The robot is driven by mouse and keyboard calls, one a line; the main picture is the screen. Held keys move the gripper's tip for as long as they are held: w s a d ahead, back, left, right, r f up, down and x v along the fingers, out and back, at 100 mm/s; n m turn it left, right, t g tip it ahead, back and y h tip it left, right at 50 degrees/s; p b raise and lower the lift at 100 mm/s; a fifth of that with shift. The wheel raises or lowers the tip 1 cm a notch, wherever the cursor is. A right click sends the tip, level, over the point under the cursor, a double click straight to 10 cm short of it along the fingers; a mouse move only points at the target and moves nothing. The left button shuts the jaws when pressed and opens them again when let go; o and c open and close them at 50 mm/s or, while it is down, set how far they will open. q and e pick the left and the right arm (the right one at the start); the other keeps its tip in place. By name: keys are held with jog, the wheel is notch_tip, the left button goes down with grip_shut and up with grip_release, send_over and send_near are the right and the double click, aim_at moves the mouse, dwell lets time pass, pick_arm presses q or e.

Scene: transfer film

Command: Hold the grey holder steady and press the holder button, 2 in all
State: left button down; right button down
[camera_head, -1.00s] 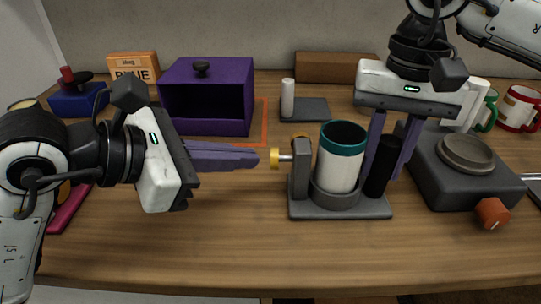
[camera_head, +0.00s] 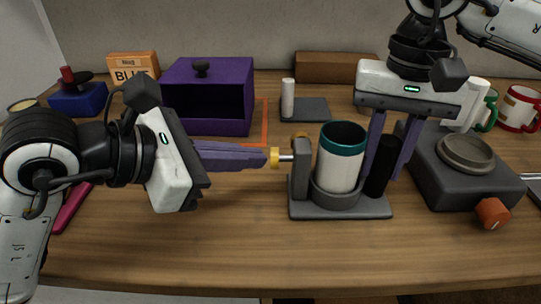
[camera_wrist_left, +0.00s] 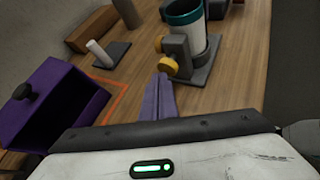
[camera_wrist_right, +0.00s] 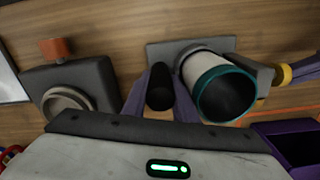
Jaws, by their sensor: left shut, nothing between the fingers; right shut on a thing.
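The grey holder (camera_head: 330,208) stands upright on the table and carries a white cup with a teal rim (camera_head: 340,165). A black post (camera_head: 384,165) stands at its right side. A yellow button (camera_head: 274,157) on a thin rod sticks out of the holder's left side; it also shows in the left wrist view (camera_wrist_left: 168,66). My left gripper (camera_head: 266,158) is shut and empty, its fingertips at the button, seemingly touching it. My right gripper (camera_wrist_right: 160,92) points down and is shut on the black post, one finger on each side of it.
A purple open-fronted box (camera_head: 207,98) stands behind my left gripper. A grey scale-like device (camera_head: 460,170) with an orange knob (camera_head: 492,213) is on the right. A grey stand with a white cylinder (camera_head: 288,98) is behind the holder. The front table strip is clear.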

pick_arm(q)
jog(key=shift+s+d, duration=0.1)
jog(key=shift+d, duration=0.85)
dwell(0.6)
jog(key=shift+a, duration=1.5)
jog(key=shift+w+a, duration=0.2)
jog(key=shift+a, duration=1.05)
jog(key=shift+w+a, duration=0.2)
jog(key=shift+a, duration=1.05)
jog(key=shift+w+a, duration=0.2)
jog(key=shift+a, duration=1.7)
jog(key=shift+d, duration=0.1)
